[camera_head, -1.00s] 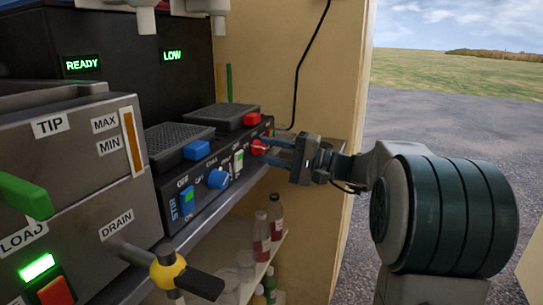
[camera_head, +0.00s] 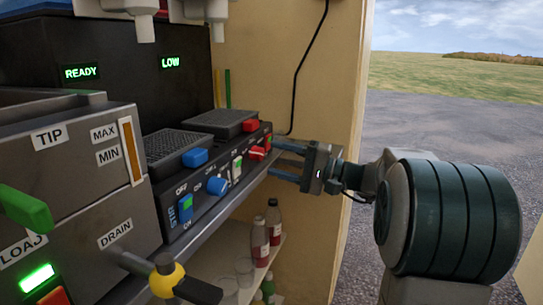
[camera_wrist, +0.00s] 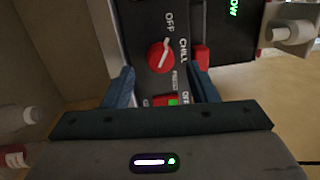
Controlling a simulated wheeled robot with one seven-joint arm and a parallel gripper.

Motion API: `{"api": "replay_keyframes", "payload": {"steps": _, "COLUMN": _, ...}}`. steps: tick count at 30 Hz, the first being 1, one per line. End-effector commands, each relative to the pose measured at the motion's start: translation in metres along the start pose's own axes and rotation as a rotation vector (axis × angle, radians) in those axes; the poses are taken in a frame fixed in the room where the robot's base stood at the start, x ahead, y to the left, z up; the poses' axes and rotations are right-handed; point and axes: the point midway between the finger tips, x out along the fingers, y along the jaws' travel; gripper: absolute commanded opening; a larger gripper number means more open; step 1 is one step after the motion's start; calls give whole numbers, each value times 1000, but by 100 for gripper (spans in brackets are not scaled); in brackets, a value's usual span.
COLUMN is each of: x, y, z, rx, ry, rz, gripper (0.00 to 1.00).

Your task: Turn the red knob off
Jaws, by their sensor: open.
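The red knob (camera_head: 258,153) is on the front of the dark control panel (camera_head: 210,203), near its far right end. In the wrist view the red knob (camera_wrist: 158,59) shows a white pointer line that leans towards the OFF label, with CHILL printed to the right. My gripper (camera_head: 271,157) is open and empty, just to the right of the knob and apart from it. In the wrist view its fingers (camera_wrist: 163,78) stand wide on either side, with the knob ahead between them.
A red rocker switch (camera_wrist: 169,101) with a green light is beside the knob. A blue knob (camera_head: 217,186) and a blue switch (camera_head: 185,207) are farther left on the panel. Bottles (camera_head: 261,240) stand on a shelf below. A cream wall (camera_head: 330,110) rises behind my gripper.

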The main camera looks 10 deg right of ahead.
Motion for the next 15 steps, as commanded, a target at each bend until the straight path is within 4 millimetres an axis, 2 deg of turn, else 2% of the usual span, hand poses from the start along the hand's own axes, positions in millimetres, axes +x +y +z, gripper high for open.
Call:
{"api": "replay_keyframes", "payload": {"steps": 3, "x": -29, "y": -3, "z": -1, "rx": 2, "ry": 7, "rz": 0, "gripper": 53}}
{"api": "replay_keyframes", "payload": {"steps": 9, "x": -74, "y": -3, "z": -1, "rx": 1, "ry": 5, "rz": 0, "gripper": 53}}
{"api": "replay_keyframes", "payload": {"steps": 15, "x": -103, "y": -2, "z": -1, "rx": 0, "ry": 3, "rz": 0, "gripper": 53}}
